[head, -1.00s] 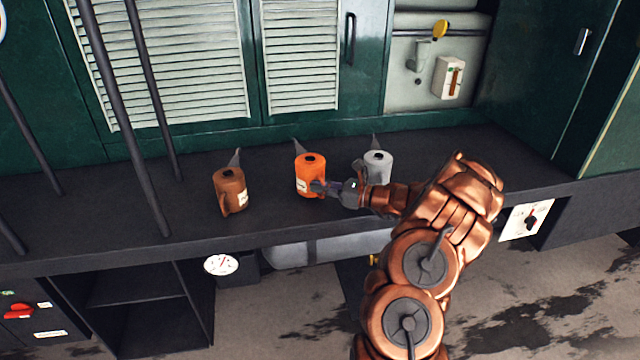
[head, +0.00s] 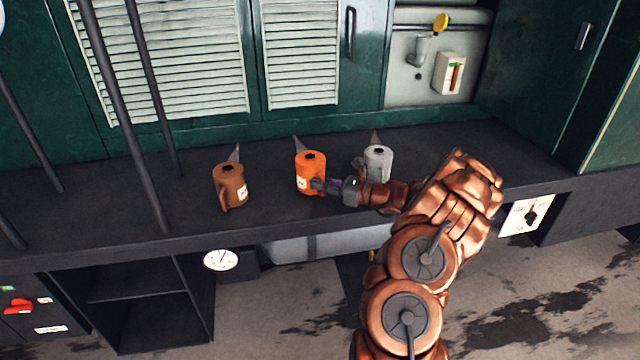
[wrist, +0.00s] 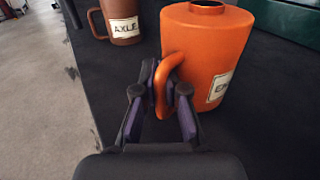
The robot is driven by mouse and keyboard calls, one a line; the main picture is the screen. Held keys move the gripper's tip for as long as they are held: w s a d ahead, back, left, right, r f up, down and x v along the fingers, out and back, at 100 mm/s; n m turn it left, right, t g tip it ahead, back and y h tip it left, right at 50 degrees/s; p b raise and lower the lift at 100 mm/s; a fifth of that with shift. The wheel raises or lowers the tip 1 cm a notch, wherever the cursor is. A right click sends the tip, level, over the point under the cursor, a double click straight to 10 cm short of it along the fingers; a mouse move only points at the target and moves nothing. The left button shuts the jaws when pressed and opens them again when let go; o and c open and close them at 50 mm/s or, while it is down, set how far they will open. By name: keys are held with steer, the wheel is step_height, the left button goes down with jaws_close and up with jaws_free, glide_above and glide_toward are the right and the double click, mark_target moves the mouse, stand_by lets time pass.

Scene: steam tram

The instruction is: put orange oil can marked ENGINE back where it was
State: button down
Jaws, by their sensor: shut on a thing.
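The orange oil can (head: 310,168) stands upright on the dark shelf (head: 275,213), between a brown can and a grey can. It also shows in the wrist view (wrist: 200,60), where its label is partly cut off by the curve and reads "EN". My gripper (head: 318,184) comes from the right and is shut on the can's handle. In the wrist view my gripper's fingers (wrist: 160,95) lie on both sides of the orange handle. I cannot tell whether the can's base touches the shelf.
A brown can (head: 229,186) labelled AXLE, as the wrist view (wrist: 122,22) shows, stands to the left. A grey can (head: 378,163) stands to the right, close behind my arm. Dark upright rods (head: 122,110) cross the left side. Green louvred cabinets (head: 301,60) back the shelf.

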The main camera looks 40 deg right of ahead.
steer(key=shift+f, duration=0.2)
steer(key=c, duration=1.2)
jaws_free()
steer(key=shift+o, duration=0.2)
steer(key=shift+s, duration=0.1)
steer(key=v, duration=1.2)
